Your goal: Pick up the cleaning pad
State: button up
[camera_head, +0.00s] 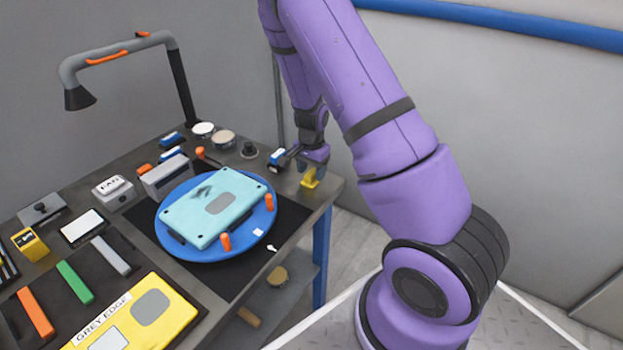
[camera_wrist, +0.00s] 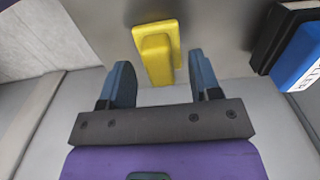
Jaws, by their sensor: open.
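A small yellow block with a raised grip, which looks like the cleaning pad (camera_head: 310,181), lies on the grey bench near its right corner. It also shows in the wrist view (camera_wrist: 157,50), at top centre. My gripper (camera_head: 311,163) is just above and beside it. In the wrist view my gripper's two blue fingers (camera_wrist: 160,66) are apart, with the lower end of the yellow block in line with the gap between them. Nothing is held. I cannot tell how far the fingertips are above the bench.
A blue and black block (camera_wrist: 298,50) lies close to the right of the pad in the wrist view. A blue round turntable (camera_head: 178,248) carries a teal panel (camera_head: 185,215) left of my gripper. A lamp (camera_head: 120,52) arches over the bench. The bench edge is near the pad.

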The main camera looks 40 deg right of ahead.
jog(key=shift+f, duration=0.6)
grip_shut()
jog(key=shift+r, duration=0.15)
